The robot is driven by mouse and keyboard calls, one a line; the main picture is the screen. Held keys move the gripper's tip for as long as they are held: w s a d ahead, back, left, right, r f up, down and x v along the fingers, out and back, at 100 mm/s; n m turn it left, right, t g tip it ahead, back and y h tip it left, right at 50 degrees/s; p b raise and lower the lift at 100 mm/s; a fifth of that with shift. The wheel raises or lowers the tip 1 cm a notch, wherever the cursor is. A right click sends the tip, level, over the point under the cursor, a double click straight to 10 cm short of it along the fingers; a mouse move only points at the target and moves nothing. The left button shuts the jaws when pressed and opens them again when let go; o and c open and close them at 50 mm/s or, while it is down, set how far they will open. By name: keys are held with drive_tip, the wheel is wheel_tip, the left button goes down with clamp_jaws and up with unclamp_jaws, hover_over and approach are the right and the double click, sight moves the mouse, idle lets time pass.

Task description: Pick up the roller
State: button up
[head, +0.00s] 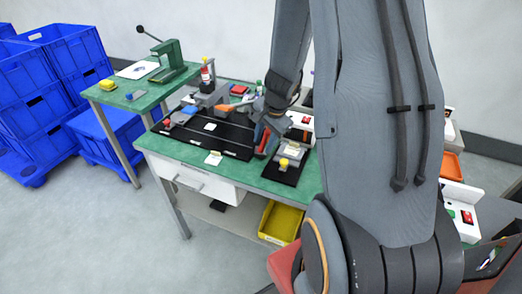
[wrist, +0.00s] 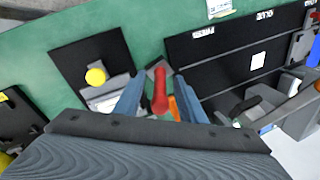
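The roller, with a red handle (wrist: 160,92) and a dark grey head, is in the middle of the wrist view. The red handle also shows in the head view (head: 264,139), at the right end of the black board. My gripper (wrist: 158,98) has its two blue fingers apart, one on each side of the red handle, with a narrow gap visible on both sides. In the head view my gripper (head: 266,127) is low over the green table, partly hidden by my arm. I cannot tell how far the fingertips are above the table.
A black board (head: 235,137) with white labels lies along the green table (head: 150,142). A black plate with a yellow knob (wrist: 96,76) lies close beside my gripper. A green press (head: 172,60) stands on the left table. Blue crates (head: 75,55) are stacked at far left.

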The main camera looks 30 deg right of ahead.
drive_tip(key=shift+f, duration=0.1)
clamp_jaws()
